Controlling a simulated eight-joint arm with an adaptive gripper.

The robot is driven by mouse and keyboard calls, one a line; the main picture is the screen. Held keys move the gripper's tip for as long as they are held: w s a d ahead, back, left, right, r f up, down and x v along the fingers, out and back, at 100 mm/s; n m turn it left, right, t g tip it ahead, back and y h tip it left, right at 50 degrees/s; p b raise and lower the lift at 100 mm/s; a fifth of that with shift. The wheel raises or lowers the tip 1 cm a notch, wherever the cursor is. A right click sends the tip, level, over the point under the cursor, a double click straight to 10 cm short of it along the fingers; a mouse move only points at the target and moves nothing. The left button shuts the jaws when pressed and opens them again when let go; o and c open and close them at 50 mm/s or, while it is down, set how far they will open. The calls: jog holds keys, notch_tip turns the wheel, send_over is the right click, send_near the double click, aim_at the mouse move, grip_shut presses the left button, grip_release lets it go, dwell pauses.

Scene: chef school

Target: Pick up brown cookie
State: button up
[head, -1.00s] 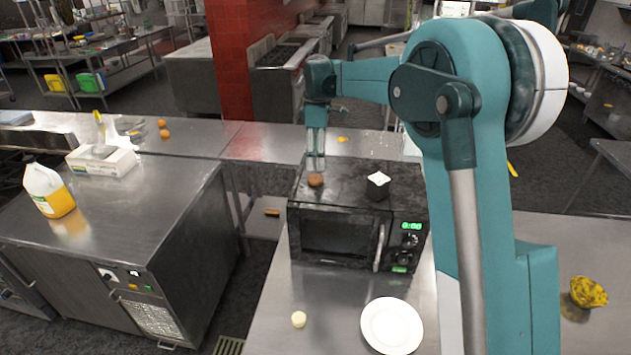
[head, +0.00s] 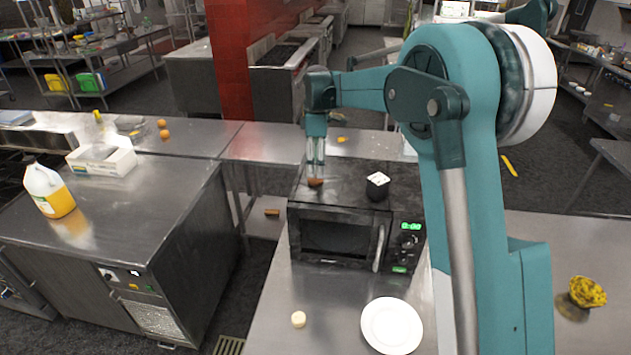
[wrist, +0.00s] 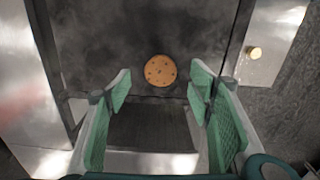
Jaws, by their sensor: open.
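The brown cookie (wrist: 161,71) is round with dark spots. It lies flat on top of the black microwave (head: 345,207), near its left side. In the head view the cookie (head: 315,183) is partly covered by my fingers. My gripper (head: 316,176) points down just above it. In the wrist view my gripper (wrist: 160,98) is open and empty, with the cookie ahead of and between its fingers. From these views I cannot tell whether a fingertip touches the cookie.
A black container with white contents (head: 377,186) stands on the microwave, right of the cookie. A white plate (head: 391,326) and a small pale round item (head: 299,319) lie on the counter in front. A yellow speckled object (head: 586,292) is at the right.

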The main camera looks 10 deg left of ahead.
aim_at(315, 180)
jog(key=shift+s+f+p, duration=0.1)
jog(key=shift+f+p, duration=0.45)
jog(key=shift+f, duration=1.9)
jog(key=c, duration=0.9)
